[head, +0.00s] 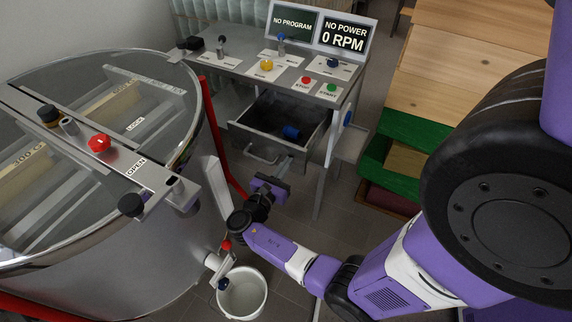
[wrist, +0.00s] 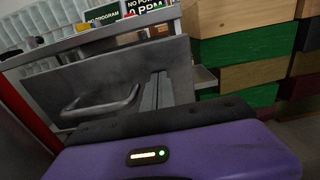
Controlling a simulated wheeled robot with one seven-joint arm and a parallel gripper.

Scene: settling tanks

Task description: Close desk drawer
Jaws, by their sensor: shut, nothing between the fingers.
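The desk drawer (head: 262,143) is a grey metal drawer standing open under the control desk (head: 255,65). A blue cylindrical object (head: 291,132) lies inside it. The drawer's bar handle (head: 262,157) is on its front face and also shows in the wrist view (wrist: 103,103). My gripper (head: 283,168) is shut and empty, close to the right end of the drawer front. Whether the gripper touches the drawer I cannot tell.
A large steel tank (head: 100,240) with a clear lid fills the left. A white bucket (head: 242,293) stands on the floor below its tap (head: 222,265). Stacked wooden and green boxes (head: 415,135) stand at the right. A red post (head: 222,140) rises between tank and desk.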

